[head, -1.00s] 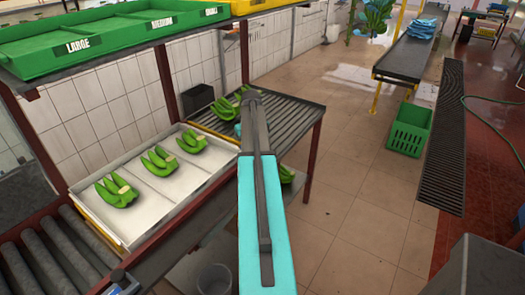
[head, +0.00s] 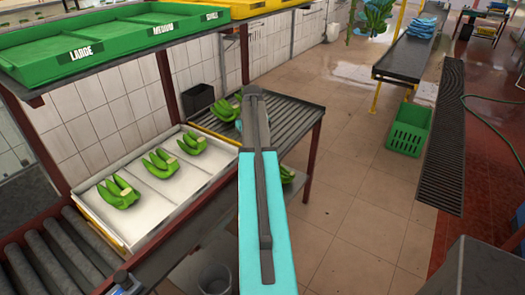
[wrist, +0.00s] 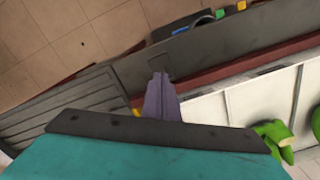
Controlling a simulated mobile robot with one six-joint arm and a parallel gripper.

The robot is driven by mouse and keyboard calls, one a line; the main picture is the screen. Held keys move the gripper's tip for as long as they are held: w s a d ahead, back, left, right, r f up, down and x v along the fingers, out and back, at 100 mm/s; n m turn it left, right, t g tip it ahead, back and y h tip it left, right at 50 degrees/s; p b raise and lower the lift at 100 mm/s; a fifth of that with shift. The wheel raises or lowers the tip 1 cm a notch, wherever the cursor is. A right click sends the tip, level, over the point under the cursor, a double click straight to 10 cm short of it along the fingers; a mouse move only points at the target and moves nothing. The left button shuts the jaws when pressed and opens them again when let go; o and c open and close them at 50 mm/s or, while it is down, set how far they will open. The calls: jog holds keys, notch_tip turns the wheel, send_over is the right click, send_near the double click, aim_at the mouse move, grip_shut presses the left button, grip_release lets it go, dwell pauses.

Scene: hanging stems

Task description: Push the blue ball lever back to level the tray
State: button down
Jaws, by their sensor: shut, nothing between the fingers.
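The white tray (head: 90,205), divided into three compartments, holds one green banana bunch in each. Its white wall also shows in the wrist view (wrist: 210,112). I cannot tell how far it is tilted. A small blue piece (head: 118,291), possibly the ball lever, shows at the bottom edge of the head view. A blue spot (wrist: 180,30) shows beyond the dark rail in the wrist view; I cannot tell if it is the ball. My gripper (wrist: 160,78) is shut and empty, over the dark rail in the wrist view. My teal arm hides it in the head view.
Grey rollers (head: 50,255) lie left of the tray, and a slatted rack (head: 290,112) beyond it. Green bins (head: 95,45) sit on the shelf above. A bucket (head: 213,279) stands on the floor below. The tiled floor to the right is open up to a green crate (head: 409,128).

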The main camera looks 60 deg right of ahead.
notch_tip(320, 180, up, 7)
jog(key=p, duration=0.3)
jog(key=shift+f, duration=0.2)
dwell(0.8)
